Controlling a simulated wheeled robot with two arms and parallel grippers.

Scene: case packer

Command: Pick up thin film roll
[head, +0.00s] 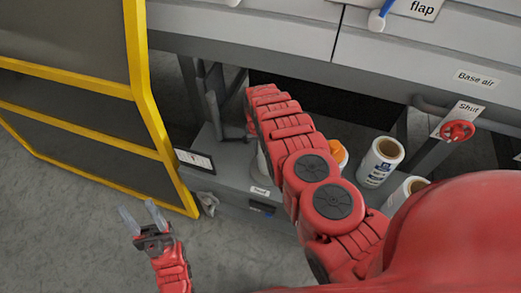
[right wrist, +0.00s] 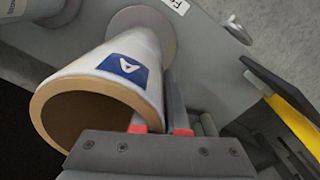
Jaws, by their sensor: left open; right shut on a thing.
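A white film roll (right wrist: 136,52) with a blue label marked "A" and a brown cardboard core fills the left of the right wrist view. My right gripper (right wrist: 157,112) is shut on its wall near the open end, with one finger at the core side and one outside. The roll's far end is by a round grey disc (right wrist: 148,22). In the head view my right arm hides most of this roll and the gripper. My left gripper (head: 142,215) is open and empty above the floor at lower left.
A yellow-framed guard (head: 150,105) stands left. A red valve handle (head: 457,131) is at right.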

